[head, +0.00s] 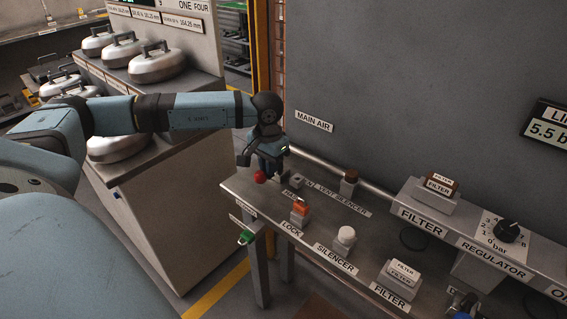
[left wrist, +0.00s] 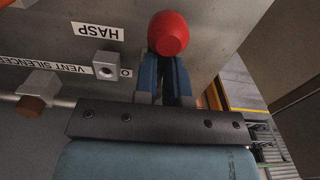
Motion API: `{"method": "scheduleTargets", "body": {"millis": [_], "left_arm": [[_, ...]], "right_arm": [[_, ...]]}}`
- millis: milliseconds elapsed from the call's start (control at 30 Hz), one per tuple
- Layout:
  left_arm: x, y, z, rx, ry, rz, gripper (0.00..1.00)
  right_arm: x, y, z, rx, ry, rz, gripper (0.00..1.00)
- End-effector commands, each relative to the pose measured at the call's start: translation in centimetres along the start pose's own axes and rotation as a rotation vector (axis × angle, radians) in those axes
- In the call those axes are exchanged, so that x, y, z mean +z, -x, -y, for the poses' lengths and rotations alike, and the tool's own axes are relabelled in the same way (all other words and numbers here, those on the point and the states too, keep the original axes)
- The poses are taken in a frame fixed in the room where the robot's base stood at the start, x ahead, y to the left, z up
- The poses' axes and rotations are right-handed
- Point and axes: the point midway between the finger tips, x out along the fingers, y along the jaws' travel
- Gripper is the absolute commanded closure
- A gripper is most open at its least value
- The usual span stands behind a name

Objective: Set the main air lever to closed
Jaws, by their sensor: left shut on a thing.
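The main air lever shows as a red ball knob (head: 260,177) at the left end of the grey bench, below the MAIN AIR label (head: 313,121). My left gripper (head: 268,163) is at this lever, shut on it. In the left wrist view the red knob (left wrist: 168,33) sticks out just beyond the two blue fingers (left wrist: 163,75), which lie close together around the lever's stem. The fingers and wrist hide most of the stem and the valve body, so the lever's exact angle is hard to tell. My right gripper is not in view.
On the bench are an orange-red lock (head: 300,206), a white silencer (head: 345,238), a brown vent silencer (head: 349,182), filter blocks (head: 437,190) and a regulator dial (head: 507,230). A grey panel wall rises behind. A rack with silver stone-shaped objects (head: 157,62) stands left.

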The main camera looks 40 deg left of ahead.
Motion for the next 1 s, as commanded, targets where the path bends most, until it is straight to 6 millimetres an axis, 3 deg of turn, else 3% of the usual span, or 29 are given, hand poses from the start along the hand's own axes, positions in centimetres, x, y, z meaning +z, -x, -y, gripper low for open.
{"method": "scheduleTargets", "body": {"millis": [33,100,567,600,700,1000], "left_arm": [[1.00,-0.74,-0.07,0.002,-0.015,0.027,1.00],[1.20,-0.71,0.22,0.002,-0.022,0.027,1.00],[1.39,-0.65,0.48,0.002,-0.028,0.027,1.00],[1.39,-0.65,0.49,0.002,-0.028,0.027,0.82],[1.33,-0.59,0.55,0.001,-0.026,0.026,0.64],[0.98,0.01,0.68,0.001,-0.021,0.014,0.64]], "right_arm": [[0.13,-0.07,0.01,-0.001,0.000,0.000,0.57],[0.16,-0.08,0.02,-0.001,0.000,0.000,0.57],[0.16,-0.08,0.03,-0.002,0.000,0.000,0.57],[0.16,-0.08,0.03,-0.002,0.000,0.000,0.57],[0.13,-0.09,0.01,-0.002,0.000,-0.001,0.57],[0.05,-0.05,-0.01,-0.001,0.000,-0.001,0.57]]}}
